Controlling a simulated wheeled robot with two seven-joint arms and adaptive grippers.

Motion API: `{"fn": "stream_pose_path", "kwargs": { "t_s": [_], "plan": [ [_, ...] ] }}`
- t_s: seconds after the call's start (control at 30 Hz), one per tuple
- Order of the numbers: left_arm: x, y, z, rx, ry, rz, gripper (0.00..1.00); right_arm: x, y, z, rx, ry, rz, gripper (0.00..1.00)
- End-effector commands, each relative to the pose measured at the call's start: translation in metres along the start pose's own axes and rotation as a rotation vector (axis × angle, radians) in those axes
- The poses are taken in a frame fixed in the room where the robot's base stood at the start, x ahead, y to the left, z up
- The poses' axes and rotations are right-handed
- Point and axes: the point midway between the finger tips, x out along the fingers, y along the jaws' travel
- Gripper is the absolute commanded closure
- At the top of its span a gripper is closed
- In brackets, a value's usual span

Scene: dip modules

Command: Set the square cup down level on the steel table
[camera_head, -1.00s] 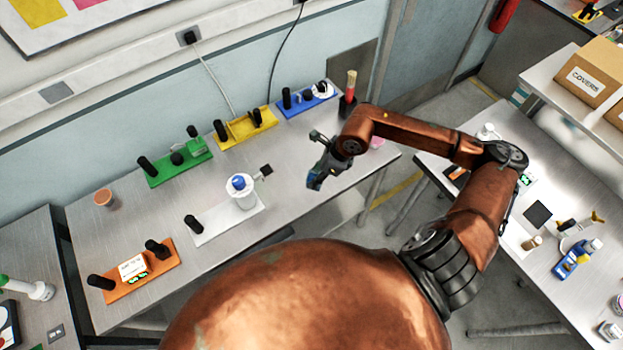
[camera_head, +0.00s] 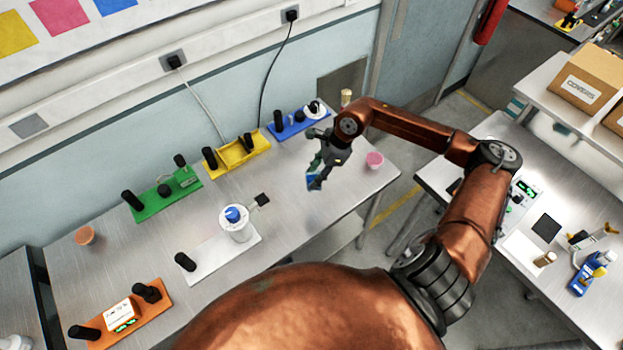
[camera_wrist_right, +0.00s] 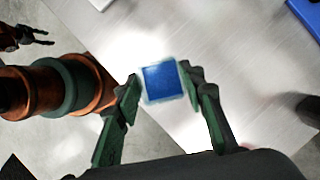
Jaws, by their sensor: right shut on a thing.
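The square cup is a small blue square with a pale translucent rim in the right wrist view (camera_wrist_right: 163,82). My right gripper (camera_wrist_right: 163,88) is shut on it, with one finger at each side. In the head view the blue cup (camera_head: 313,182) hangs at the tip of my right gripper (camera_head: 316,176), over the steel table (camera_head: 290,215). Whether its base touches the table cannot be told. In the right wrist view the steel table (camera_wrist_right: 215,40) lies behind the cup. My left gripper (camera_wrist_right: 25,37) shows small at the upper left there, its fingers apart and empty.
A pink cup (camera_head: 374,160) stands right of my right gripper near the table's end. Blue (camera_head: 290,127), yellow (camera_head: 237,155) and green (camera_head: 165,196) modules line the back. The table around the cup is clear.

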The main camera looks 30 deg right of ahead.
Motion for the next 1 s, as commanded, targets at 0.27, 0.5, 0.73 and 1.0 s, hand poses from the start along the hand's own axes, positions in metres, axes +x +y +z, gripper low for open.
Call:
{"fn": "stream_pose_path", "kwargs": {
  "t_s": [0.27, 0.5, 0.73, 1.0],
  "plan": [
    [0.032, 0.002, 0.006, 0.000, -0.005, 0.001, 0.54, 0.037, 0.000, -0.010, -0.006, 0.000, 0.004, 0.84],
    [0.054, 0.003, 0.013, 0.000, -0.012, 0.001, 0.54, 0.062, 0.000, -0.021, -0.005, 0.000, 0.004, 0.84],
    [0.075, 0.004, 0.018, 0.000, -0.016, 0.002, 0.54, 0.087, 0.000, -0.031, -0.005, 0.001, 0.004, 0.84],
    [0.095, 0.004, 0.021, 0.001, -0.020, 0.003, 0.54, 0.111, 0.000, -0.040, -0.006, 0.000, 0.004, 0.84]
  ]
}}
